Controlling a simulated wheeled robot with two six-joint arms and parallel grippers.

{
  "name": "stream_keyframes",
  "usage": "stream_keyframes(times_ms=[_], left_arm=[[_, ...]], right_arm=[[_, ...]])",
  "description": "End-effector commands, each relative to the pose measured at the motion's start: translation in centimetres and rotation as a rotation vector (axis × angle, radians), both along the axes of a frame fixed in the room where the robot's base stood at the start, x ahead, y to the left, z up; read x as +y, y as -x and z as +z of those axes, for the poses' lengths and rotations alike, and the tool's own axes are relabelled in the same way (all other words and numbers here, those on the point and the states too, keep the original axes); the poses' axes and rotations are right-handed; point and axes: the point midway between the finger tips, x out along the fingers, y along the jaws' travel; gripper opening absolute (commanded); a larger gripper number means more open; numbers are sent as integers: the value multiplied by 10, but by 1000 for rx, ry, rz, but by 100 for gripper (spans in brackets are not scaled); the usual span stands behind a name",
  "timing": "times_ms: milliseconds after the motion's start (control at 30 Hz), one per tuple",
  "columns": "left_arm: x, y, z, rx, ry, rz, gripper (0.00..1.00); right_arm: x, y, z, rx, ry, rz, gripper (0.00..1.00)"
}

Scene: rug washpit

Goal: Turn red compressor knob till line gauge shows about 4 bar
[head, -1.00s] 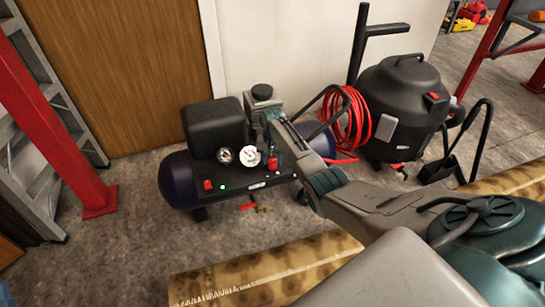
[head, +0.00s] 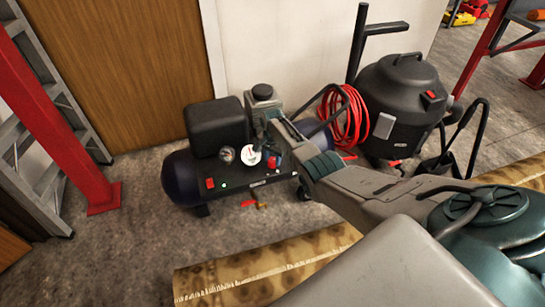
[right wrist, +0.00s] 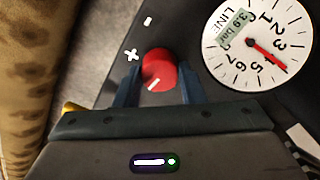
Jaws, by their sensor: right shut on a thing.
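My right gripper (right wrist: 158,88) is shut on the knob, one blue finger on each side. The white line gauge (right wrist: 258,42) beside it has a red needle pointing between 3 and 5, and its small display seems to read 3.9 bar. In the head view the compressor (head: 182,180) stands on the floor, with the line gauge (head: 251,156) left of the gripper. My left gripper is out of view.
A second gauge (head: 224,155) sits left of the line gauge. A red hose coil (head: 345,122) and a black vacuum (head: 405,100) stand to the right. A rolled rug (head: 220,280) lies in front. A red post (head: 75,130) stands at left.

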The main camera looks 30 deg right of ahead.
Motion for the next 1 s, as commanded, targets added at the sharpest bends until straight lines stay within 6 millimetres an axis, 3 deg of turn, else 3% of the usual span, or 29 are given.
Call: stream_keyframes(times_ms=[567, 600, 633, 1000], left_arm=[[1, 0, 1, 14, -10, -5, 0], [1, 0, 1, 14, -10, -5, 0], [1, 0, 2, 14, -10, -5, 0], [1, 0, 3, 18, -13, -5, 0]], right_arm=[[-1, 0, 0, -2, 2, -36, 14], [-1, 0, 0, -2, 2, -36, 38], [-1, 0, 0, -2, 1, -36, 44], [-1, 0, 4, -1, 1, -36, 46]])
